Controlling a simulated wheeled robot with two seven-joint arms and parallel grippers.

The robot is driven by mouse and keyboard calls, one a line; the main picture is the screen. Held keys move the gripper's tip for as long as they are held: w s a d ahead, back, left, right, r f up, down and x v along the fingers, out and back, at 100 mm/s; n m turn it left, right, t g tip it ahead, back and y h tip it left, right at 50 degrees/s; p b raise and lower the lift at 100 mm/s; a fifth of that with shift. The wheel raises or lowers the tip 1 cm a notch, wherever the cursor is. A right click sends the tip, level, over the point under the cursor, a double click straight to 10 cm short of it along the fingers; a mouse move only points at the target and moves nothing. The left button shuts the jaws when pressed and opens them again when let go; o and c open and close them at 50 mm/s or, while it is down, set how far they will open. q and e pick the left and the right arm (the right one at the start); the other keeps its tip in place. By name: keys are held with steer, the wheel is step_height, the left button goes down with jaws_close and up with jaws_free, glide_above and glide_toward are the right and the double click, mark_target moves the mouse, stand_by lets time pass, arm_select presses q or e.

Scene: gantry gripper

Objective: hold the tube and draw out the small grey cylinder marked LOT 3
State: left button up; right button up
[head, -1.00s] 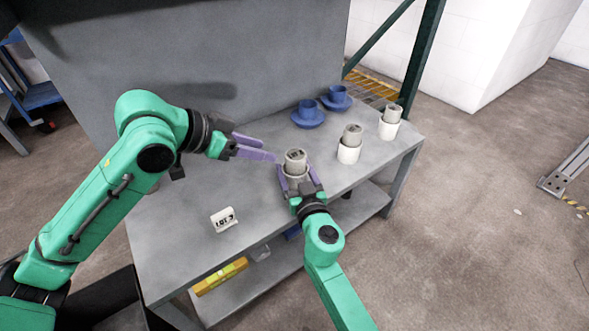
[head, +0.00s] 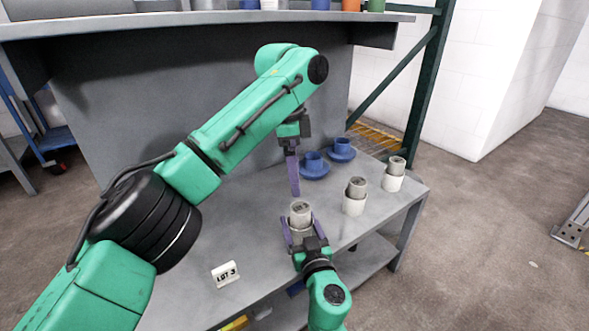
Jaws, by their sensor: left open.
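A small grey cylinder (head: 300,209) with a dark mark on its top stands up out of a pale tube (head: 301,230) on the grey bench. The mark is too small to read. My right gripper (head: 302,232) has its purple fingers on both sides of this tube and is shut on it. My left gripper (head: 294,180) points down just above and behind the cylinder; it is open and empty, with its fingers nearly overlapping in this view. A white card reading LOT 3 (head: 225,274) stands at the front of the bench.
Two more white tubes with grey cylinders, one nearer (head: 353,206) and one farther (head: 392,183), stand to the right. A shelf with coloured items (head: 200,25) is above. The bench's left part is mostly clear.

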mark_target(302, 207)
arm_select(q)
steer(key=f, duration=0.3)
steer(key=d+f, duration=0.1)
steer(key=f, duration=0.7)
steer(key=shift+d+f, duration=0.15)
steer(key=shift+f, duration=0.1)
jaws_close()
steer(key=shift+w+r, duration=0.1)
steer(key=shift+r, duration=1.5)
arm_select(e)
steer(key=shift+f, duration=0.1)
arm_select(q)
steer(key=shift+r, duration=1.5)
steer(key=shift+r, duration=0.1)
steer(key=shift+r, duration=1.35)
